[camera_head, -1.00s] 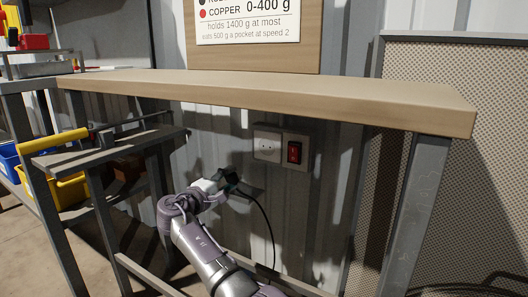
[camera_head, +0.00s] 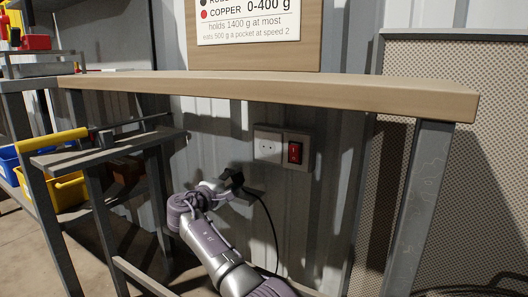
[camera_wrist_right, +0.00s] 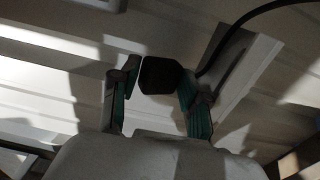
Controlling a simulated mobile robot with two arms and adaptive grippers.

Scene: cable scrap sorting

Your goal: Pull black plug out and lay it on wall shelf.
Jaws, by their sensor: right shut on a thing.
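The black plug (camera_head: 236,178) is out of the wall socket (camera_head: 267,146), below and left of it. My right gripper (camera_head: 229,182) is shut on the plug. In the right wrist view the plug (camera_wrist_right: 160,75) sits between the two teal-padded fingers of my right gripper (camera_wrist_right: 158,92). Its black cable (camera_head: 269,222) leaves the plug to the right and hangs down the wall. A small grey ledge, seemingly the wall shelf (camera_head: 254,191), is right beside the plug and partly hidden; I cannot tell whether they touch. My left gripper is out of view.
A red switch (camera_head: 294,152) is right of the socket. A wooden worktop (camera_head: 290,90) overhangs the area, with a metal leg (camera_head: 418,205) at right. A lower grey side shelf (camera_head: 105,150) and a yellow bin (camera_head: 66,190) stand at left.

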